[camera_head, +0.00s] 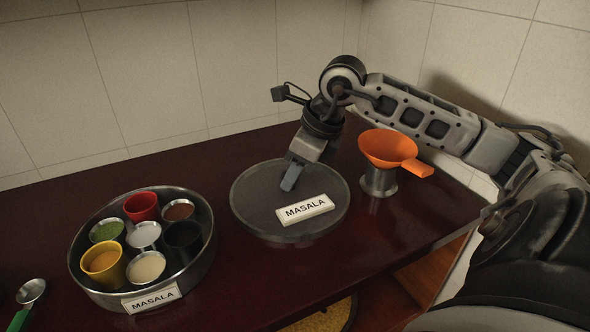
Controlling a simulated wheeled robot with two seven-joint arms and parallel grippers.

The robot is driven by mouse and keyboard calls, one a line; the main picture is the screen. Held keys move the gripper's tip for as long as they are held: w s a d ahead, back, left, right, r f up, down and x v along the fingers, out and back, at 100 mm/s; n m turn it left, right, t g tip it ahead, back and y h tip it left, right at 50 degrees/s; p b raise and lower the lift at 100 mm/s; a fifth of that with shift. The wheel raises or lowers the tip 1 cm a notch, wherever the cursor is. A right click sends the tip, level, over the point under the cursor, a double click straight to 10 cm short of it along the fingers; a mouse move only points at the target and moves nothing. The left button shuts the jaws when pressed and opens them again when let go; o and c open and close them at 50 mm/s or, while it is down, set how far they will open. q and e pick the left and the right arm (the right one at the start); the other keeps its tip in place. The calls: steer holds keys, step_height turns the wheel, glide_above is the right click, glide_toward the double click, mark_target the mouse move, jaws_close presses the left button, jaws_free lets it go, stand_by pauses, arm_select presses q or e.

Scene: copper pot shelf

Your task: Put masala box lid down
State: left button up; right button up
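The round dark-grey masala box lid (255,205) is at the middle of the counter, level, with a white "MASALA" label block on its top. It appears to lie on or just above the counter; I cannot tell which. My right gripper (291,178) points down at the lid's upper middle, and its fingertips seem to touch it. Only one finger shows clearly, so its opening is hidden. The open masala box (88,286) stands to the left, apart from the lid, with several small spice cups inside. My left gripper is out of view.
An orange funnel (388,147) sits on a small metal cup (379,183) just right of the lid. A metal spoon with a green handle (31,292) lies at the far left. The dark red counter (240,288) is clear in front of the lid. A tiled wall closes the back.

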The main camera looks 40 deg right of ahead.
steer(key=shift+o, duration=1.2)
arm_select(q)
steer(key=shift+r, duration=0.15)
arm_select(e)
steer(key=shift+r+p, duration=0.3)
arm_select(q)
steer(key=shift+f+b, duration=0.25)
steer(key=shift+b, duration=0.7)
arm_select(e)
steer(key=v, duration=1.1)
steer(key=shift+s+r, duration=0.2)
steer(key=shift+r, duration=0.15)
steer(key=shift+d, duration=0.1)
